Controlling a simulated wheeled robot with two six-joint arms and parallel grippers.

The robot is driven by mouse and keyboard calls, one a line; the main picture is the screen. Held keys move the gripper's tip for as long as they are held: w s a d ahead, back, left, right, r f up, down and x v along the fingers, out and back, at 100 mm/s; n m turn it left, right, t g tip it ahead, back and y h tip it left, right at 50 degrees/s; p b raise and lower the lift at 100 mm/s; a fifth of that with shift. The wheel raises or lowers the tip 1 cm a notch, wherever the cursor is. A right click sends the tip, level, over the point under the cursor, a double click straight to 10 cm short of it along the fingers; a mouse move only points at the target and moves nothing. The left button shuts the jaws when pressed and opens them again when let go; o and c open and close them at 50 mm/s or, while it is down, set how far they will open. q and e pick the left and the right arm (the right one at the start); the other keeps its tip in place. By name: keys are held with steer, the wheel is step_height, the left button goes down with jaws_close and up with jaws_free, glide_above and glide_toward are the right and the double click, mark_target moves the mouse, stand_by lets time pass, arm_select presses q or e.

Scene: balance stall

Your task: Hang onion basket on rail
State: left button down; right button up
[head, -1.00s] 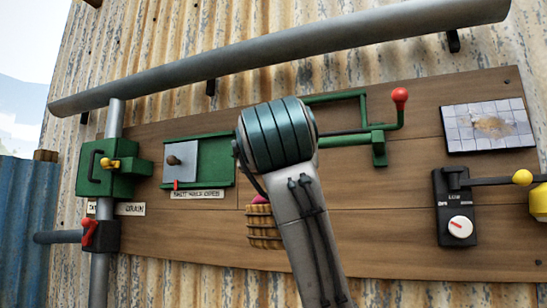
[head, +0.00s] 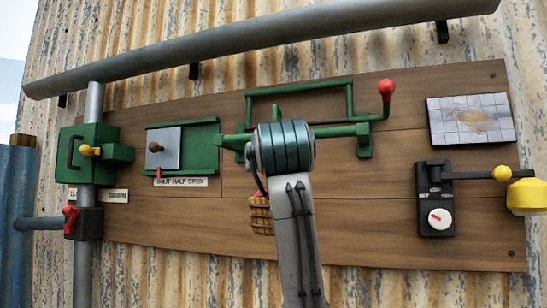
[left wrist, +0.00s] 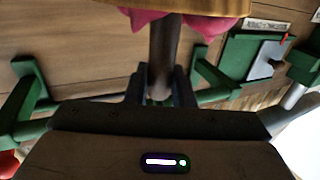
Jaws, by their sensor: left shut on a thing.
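The onion basket (head: 260,217) is a small woven tan basket with pink onions, partly hidden behind my left arm in the head view. In the left wrist view its tan edge (left wrist: 190,6) and pink onions (left wrist: 205,27) show at the top. My left gripper (left wrist: 160,88) is shut on the basket's dark brown handle (left wrist: 163,50). In the head view my arm hides the fingers. A green bar frame (head: 300,90) is on the board above the basket. A thick grey pipe (head: 270,44) runs higher up. I cannot tell which is the rail. My right gripper is not in view.
The wooden board (head: 330,235) carries a red-knobbed lever (head: 387,88), a green slide box (head: 205,145), a tiled picture (head: 470,118) and a black dial box (head: 436,200). A yellow lamp-like thing (head: 527,198) sticks out at right. The lower board is clear.

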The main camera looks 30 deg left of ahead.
arm_select(q)
steer(key=shift+w+a+p, duration=0.15)
steer(key=shift+w+p, duration=0.05)
steer(key=shift+w, duration=0.4)
steer(key=shift+w+a+p, duration=0.15)
steer(key=shift+w+p, duration=0.05)
steer(key=shift+w, duration=0.4)
steer(key=shift+f+b, duration=1.3)
steer(key=shift+f, duration=0.2)
steer(key=shift+s, duration=0.1)
steer(key=c, duration=1.2)
jaws_free()
steer(key=shift+o, duration=0.2)
steer(key=b+v, duration=0.5)
steer(key=v, duration=0.6)
